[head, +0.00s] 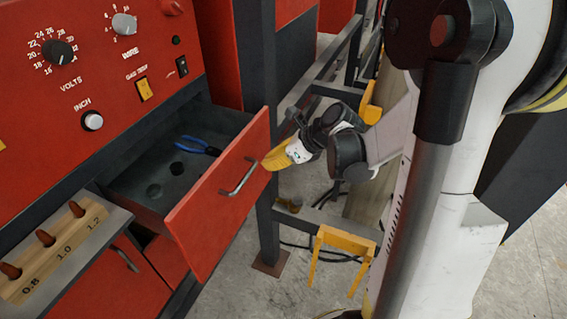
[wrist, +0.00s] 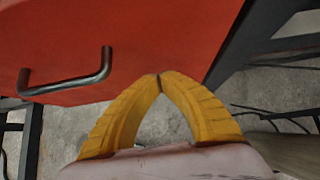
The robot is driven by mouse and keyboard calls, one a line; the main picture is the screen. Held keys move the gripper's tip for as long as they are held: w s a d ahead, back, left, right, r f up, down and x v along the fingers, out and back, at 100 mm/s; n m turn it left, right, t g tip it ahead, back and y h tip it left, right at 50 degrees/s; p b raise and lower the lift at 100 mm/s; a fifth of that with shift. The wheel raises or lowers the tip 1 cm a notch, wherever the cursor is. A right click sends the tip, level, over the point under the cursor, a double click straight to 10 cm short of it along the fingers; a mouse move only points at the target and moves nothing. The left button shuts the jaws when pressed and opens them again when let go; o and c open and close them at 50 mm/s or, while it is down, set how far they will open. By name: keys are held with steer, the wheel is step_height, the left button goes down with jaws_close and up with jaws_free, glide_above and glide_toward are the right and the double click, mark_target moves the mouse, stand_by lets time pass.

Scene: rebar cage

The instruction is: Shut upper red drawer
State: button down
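The upper red drawer (head: 222,193) is pulled well out of the red machine in the head view. Its grey tray holds blue-handled pliers (head: 198,146). A metal bar handle (head: 238,177) is on its front. My gripper (head: 268,165), with yellow fingers, is at the right end of the drawer front, beside the handle. In the wrist view the yellow fingertips (wrist: 159,78) meet with nothing between them, in front of the red drawer face (wrist: 130,35). The handle (wrist: 68,76) is to their left. I cannot tell whether the fingertips touch the face.
A lower red drawer (head: 120,272) sits below, closed as far as I can see. A wooden tip rack (head: 60,252) juts out at left. A dark frame post (head: 266,225) stands just behind the drawer's right end. A yellow bracket (head: 343,240) is at right.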

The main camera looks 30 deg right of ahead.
mark_target(199, 141)
steer(key=shift+w+a, duration=0.55)
steer(key=shift+w, duration=0.15)
steer(key=shift+w, duration=0.1)
steer(key=w+a, duration=0.4)
steer(key=w, duration=0.1)
steer(key=w+a, duration=0.4)
steer(key=w, duration=0.2)
steer(key=w+a+b, duration=0.1)
steer(key=w+a, duration=0.3)
steer(key=w, duration=0.2)
steer(key=shift+a, duration=0.25)
